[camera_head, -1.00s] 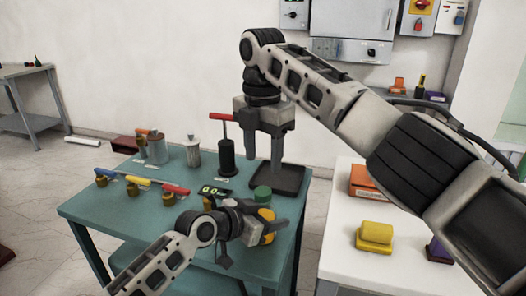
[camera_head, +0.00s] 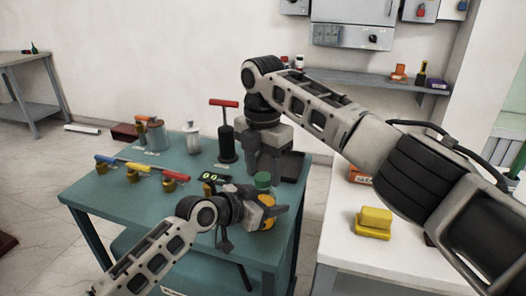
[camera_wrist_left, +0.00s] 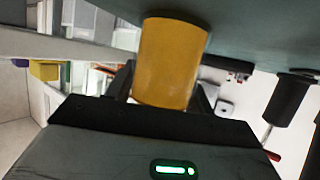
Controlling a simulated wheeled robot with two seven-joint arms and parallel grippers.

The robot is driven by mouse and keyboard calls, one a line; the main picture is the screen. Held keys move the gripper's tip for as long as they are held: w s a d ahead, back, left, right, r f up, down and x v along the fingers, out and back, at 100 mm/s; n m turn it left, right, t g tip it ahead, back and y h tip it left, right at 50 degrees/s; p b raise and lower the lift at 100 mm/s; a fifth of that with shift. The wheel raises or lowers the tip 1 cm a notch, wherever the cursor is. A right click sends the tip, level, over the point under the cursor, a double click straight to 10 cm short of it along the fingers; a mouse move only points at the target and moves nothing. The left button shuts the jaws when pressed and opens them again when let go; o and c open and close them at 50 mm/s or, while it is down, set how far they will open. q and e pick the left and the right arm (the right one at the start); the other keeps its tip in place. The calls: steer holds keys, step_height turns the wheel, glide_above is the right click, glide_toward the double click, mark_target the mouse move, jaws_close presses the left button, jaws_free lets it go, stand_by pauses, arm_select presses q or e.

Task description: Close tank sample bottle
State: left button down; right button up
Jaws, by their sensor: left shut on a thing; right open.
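An amber bottle (camera_wrist_left: 168,62) sits between the fingers of my left gripper (camera_wrist_left: 165,95) in the left wrist view. The gripper hides most of the bottle's body there. My right gripper (camera_head: 266,168) is open and points down, with its fingertips just above or behind the green cap. I cannot tell whether they touch it.
A black tray (camera_head: 293,168) lies behind the right gripper. A black pump with a red handle (camera_head: 226,140), a grey canister (camera_head: 191,138) and a row of coloured-handled valves (camera_head: 142,170) stand to the left. A white table (camera_head: 335,240) with a yellow block (camera_head: 374,223) is at right.

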steer(key=shift+f, duration=0.5)
steer(key=c, duration=1)
steer(key=m, duration=0.6)
steer(key=o, duration=1.1)
steer(key=shift+c, duration=0.2)
